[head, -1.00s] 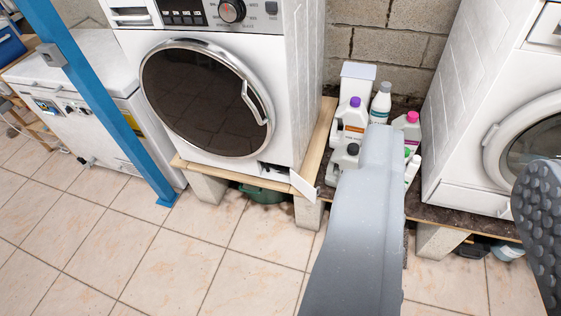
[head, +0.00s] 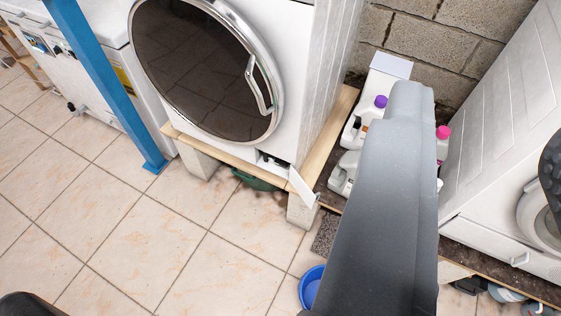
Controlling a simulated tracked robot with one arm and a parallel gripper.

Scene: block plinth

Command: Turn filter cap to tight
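The filter cap itself is not clear. At the bottom right of the front washing machine (head: 345,95) a small dark filter opening (head: 273,162) shows, with pale bits in it too small to tell apart. A white flap (head: 303,187) hangs open and tilted at its right side. A long grey part of my arm (head: 385,200) rises through the right middle of the head view, right of the flap and apart from it in the picture. It hides part of the shelf behind. I see no gripper fingertips, so my gripper's place and state do not show.
The machine stands on a wood-edged plinth (head: 222,151) on blocks. A green tub (head: 258,181) is underneath; a blue bowl (head: 311,285) sits on the floor. A blue post (head: 110,85) stands left. Bottles, including a purple-capped one (head: 380,102), stand behind my arm. The tiled floor left is clear.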

